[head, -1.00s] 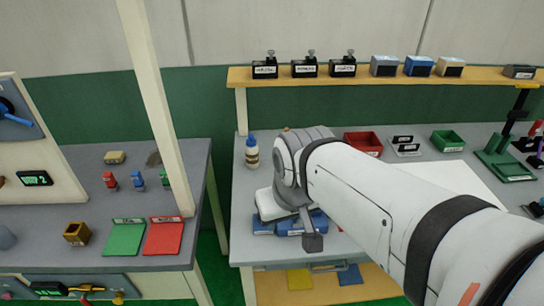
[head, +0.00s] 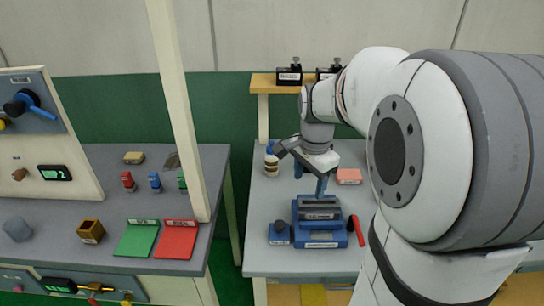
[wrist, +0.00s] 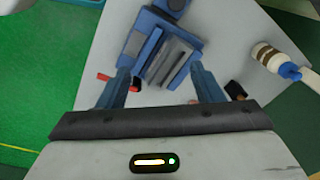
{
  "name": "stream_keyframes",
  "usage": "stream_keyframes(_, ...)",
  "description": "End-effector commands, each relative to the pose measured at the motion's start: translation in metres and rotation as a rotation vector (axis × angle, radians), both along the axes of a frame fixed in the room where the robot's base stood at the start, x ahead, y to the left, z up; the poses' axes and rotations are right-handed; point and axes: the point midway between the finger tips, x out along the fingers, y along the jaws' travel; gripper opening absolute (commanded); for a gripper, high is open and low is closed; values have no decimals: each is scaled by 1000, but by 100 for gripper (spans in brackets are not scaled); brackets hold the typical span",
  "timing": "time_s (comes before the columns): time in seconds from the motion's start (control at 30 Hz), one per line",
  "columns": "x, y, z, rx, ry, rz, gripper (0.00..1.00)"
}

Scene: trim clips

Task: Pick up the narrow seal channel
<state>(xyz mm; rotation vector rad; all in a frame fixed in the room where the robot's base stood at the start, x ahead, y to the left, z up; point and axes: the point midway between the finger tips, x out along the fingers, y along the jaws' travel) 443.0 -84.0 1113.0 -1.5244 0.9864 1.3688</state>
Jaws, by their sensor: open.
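A blue fixture (head: 319,225) stands near the front of the right-hand bench, with grey parts in its top. In the wrist view, long grey strips (wrist: 171,62) lie side by side in the blue fixture (wrist: 143,50); I cannot tell for sure which is the narrow seal channel. My gripper (head: 321,186) is above the fixture, pointing down. In the wrist view my gripper (wrist: 162,72) has its two blue fingers wide apart, on either side of the strips, with nothing between them. I cannot tell how far the fingertips are above the strips.
A bottle (head: 271,160) and a pink block (head: 349,176) stand behind. A shelf (head: 262,82) runs along the back. A white post (head: 178,110) rises at left.

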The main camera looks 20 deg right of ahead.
Motion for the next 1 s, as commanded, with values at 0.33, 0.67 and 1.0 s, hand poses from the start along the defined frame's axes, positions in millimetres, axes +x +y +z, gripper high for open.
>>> stream_keyframes(0.33,59,-55,-53,46,82,-582,60)
stream_keyframes(0.67,59,-60,-86,48,89,-622,60)
stream_keyframes(1.0,53,-65,-130,48,88,-620,60)
